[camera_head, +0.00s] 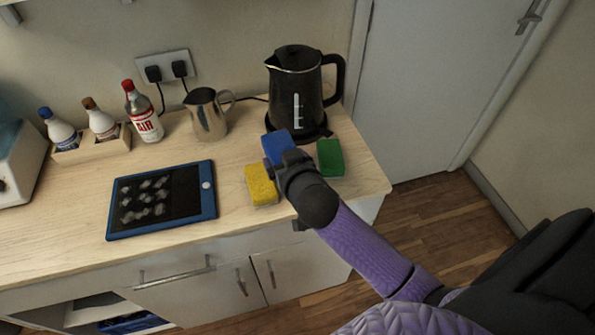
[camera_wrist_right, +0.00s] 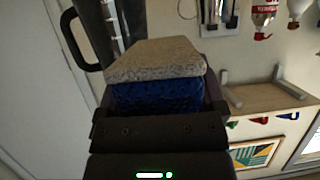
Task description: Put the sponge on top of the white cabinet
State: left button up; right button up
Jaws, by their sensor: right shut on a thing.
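A blue sponge (camera_head: 277,145) is held in my right gripper (camera_head: 285,160), above the wooden worktop near its right end. In the right wrist view the same sponge (camera_wrist_right: 155,62) shows a grey-beige layer over a blue layer, and my right gripper (camera_wrist_right: 158,100) is shut on it. A yellow sponge (camera_head: 261,186) and a green sponge (camera_head: 330,158) lie on the worktop on either side of the gripper. White cabinet fronts (camera_head: 205,293) with metal handles are below the worktop. I cannot tell whether this is the cabinet named. My left gripper is not in view.
A black kettle (camera_head: 294,85) stands behind the blue sponge, with a metal jug (camera_head: 207,116) to its left. A dark tablet with blue edge (camera_head: 162,198) lies left of the yellow sponge. Bottles in a wooden rack (camera_head: 92,147) stand farther left. The worktop (camera_head: 60,235) is bare at front left.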

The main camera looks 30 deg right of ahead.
jog(key=d+f, duration=0.2)
jog(key=d, duration=0.3)
jog(key=f+b, duration=0.1)
jog(key=f, duration=0.2)
jog(key=f+b, duration=0.2)
jog(key=f, duration=0.1)
jog(key=f+b, duration=0.1)
jog(key=f, duration=0.2)
jog(key=shift+w+f+b, duration=0.3)
jog(key=shift+w, duration=0.1)
jog(key=shift+r, duration=0.1)
jog(key=shift+f, duration=0.2)
jog(key=o, duration=0.9)
jog(key=shift+o, duration=0.2)
